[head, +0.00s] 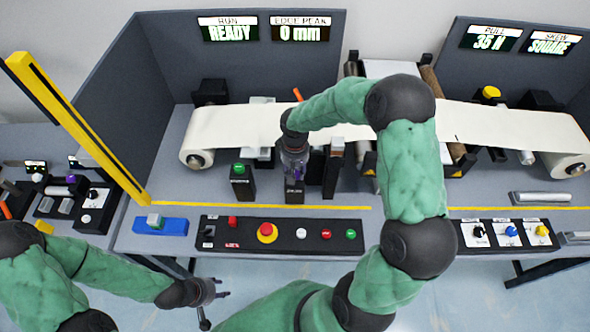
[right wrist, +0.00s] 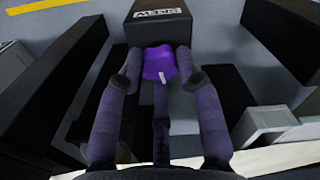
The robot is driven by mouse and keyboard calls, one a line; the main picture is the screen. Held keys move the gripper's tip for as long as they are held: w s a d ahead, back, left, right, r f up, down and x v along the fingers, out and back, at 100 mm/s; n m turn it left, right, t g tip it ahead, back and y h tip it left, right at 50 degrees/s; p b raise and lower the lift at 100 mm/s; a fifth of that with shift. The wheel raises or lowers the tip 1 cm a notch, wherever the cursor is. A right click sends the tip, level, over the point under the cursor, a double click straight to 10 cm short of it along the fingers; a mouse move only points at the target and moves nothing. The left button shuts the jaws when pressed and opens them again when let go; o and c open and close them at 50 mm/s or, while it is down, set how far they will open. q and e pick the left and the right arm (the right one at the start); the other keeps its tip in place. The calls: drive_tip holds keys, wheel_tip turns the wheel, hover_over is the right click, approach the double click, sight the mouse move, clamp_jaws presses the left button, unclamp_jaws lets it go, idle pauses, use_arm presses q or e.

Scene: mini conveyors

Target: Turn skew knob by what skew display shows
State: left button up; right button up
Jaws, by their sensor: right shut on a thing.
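The skew knob is a purple knob (right wrist: 160,64) with a white pointer mark, on a black block (right wrist: 160,27) whose upside-down label reads SKEW. The block (head: 294,194) also shows in the head view, where the knob is hidden by my gripper. My right gripper (right wrist: 160,82) is shut on the knob, fingers around it; it points down from above in the head view (head: 293,172). The skew display (head: 549,43) at the top right reads SQUARE. My left gripper (head: 221,289) is open and empty, low in front of the table.
A black post with a green button (head: 240,182) stands left of the knob block and a tall dark post (head: 333,170) right of it. The white web (head: 235,130) runs behind. A button panel (head: 285,234) lies in front. A yellow post (head: 75,125) stands left.

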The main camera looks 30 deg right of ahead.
sight(295, 173)
drive_tip(key=shift+n, duration=0.6)
drive_tip(key=o, duration=1.1)
drive_tip(key=shift+o, duration=0.2)
drive_tip(key=shift+r, duration=0.15)
wheel_tip(295, 173, up, 12)
